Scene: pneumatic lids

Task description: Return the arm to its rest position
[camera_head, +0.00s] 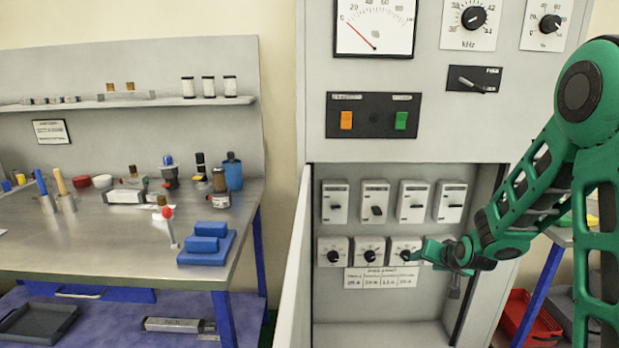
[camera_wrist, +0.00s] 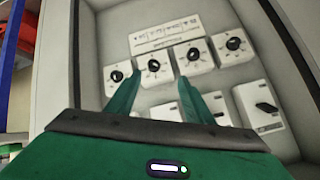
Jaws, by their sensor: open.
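My green arm reaches in from the right of the head view, bent, into the open lower bay of a grey cabinet (camera_head: 460,120). My gripper (camera_head: 416,256) is open and empty at the lower row of dials. In the wrist view my gripper's two fingers (camera_wrist: 160,78) point at a white dial with a black knob (camera_wrist: 154,65), with a gap between the tips. I cannot tell whether they touch it. The same dial (camera_head: 404,249) is third from the left in the head view. The fourth dial there is hidden behind my gripper.
Several rotary switches (camera_head: 375,201) sit above the dials, and a label plate (camera_head: 380,278) below. The cabinet's side wall (camera_head: 490,190) is close to my forearm. An open door (camera_head: 296,275) stands at the bay's left. A workbench (camera_head: 110,235) is at left; a red bin (camera_head: 530,320) is at lower right.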

